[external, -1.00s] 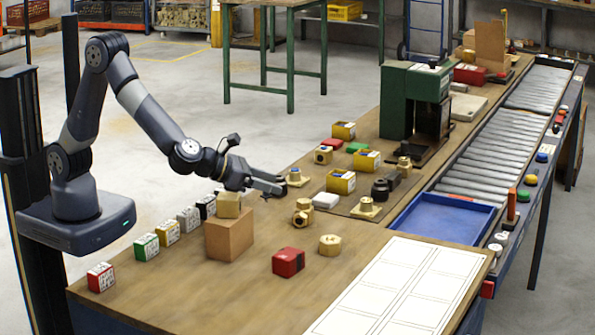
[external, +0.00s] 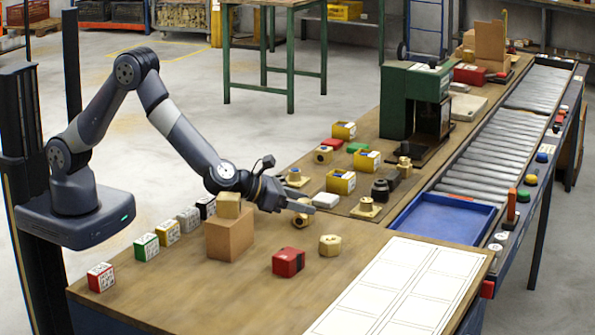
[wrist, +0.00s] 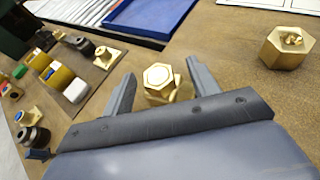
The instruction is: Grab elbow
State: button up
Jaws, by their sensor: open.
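The brass elbow (external: 300,222) stands on the wooden bench, partly hidden behind my fingers in the external view. In the wrist view the elbow (wrist: 158,77) shows a hexagonal top and a side branch, and it appears between my two fingers. My gripper (external: 312,203) is open and empty, with its fingers over or just beside the elbow. In the wrist view my gripper (wrist: 160,74) has one finger on each side of the elbow, with gaps; I cannot tell the exact height.
A brass hex piece (external: 330,245) and a red block (external: 288,262) stand nearby. A cardboard box (external: 229,236) with a smaller block on top is left of my gripper. A blue tray (external: 442,221) and a white marked sheet (external: 405,285) lie to the right.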

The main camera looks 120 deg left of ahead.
jog(key=shift+x, duration=1.05)
jog(key=shift+c, duration=0.5)
grip_shut()
